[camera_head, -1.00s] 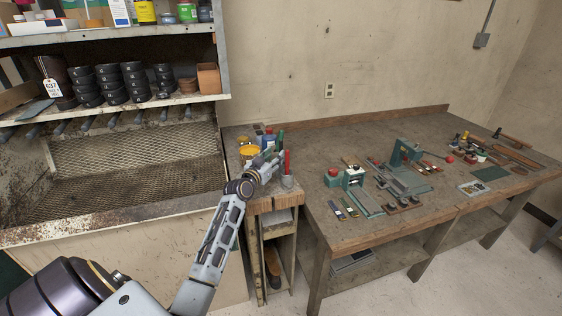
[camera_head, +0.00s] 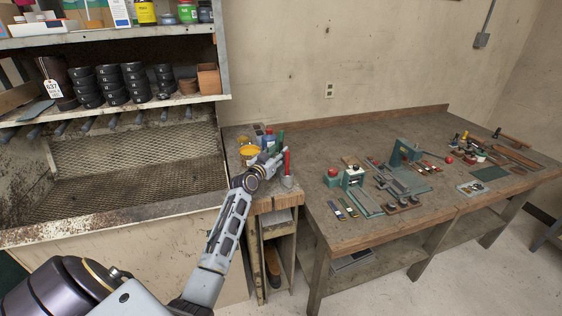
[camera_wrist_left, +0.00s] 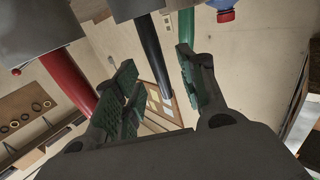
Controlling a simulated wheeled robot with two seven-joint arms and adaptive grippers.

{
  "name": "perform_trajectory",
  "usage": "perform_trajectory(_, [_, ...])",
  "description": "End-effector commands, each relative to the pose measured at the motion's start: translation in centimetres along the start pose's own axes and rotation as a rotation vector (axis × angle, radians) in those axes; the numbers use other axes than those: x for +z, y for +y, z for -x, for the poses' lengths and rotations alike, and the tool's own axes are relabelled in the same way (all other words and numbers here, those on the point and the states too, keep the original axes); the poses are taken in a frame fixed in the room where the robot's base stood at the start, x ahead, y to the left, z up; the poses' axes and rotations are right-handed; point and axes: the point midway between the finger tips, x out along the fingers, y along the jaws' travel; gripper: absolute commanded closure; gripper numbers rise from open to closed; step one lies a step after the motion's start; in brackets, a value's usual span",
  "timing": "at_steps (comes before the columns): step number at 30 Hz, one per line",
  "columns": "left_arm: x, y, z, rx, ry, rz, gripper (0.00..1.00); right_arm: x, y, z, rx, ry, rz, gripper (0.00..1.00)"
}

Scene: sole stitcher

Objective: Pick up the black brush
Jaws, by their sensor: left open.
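The black brush shows as a long dark handle (camera_wrist_left: 152,52) in the left wrist view, lying between the spread fingers of my left gripper (camera_wrist_left: 156,72). I see a gap on the finger side, and contact cannot be made out. In the head view my left gripper (camera_head: 271,158) is at the brush cup on the small stand and hides the black brush there. A red handle (camera_wrist_left: 68,80) is left of the fingers in the wrist view and a green handle (camera_wrist_left: 187,27) is close to the right finger. My right gripper is out of view.
The red handle (camera_head: 287,161) stands in a grey cup (camera_head: 288,182) near the stand's front edge. A yellow-topped can (camera_head: 249,151) and a blue bottle (camera_head: 267,139) crowd the gripper.

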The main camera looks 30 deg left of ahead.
Motion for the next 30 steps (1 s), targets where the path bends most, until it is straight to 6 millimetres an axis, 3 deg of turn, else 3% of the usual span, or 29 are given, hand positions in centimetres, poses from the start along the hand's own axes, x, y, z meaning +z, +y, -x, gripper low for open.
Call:
perform_trajectory(12, [-0.2, 0.0, -2.9, 0.001, 0.0, 0.0, 0.59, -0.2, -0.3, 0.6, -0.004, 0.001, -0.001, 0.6])
perform_trajectory(28, [-0.1, 0.0, -3.1, 0.0, 0.0, 0.0, 0.59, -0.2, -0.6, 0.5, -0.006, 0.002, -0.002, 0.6])
perform_trajectory(30, [-0.1, 0.0, -3.1, 0.0, 0.0, 0.0, 0.66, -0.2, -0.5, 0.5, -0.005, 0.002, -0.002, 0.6])
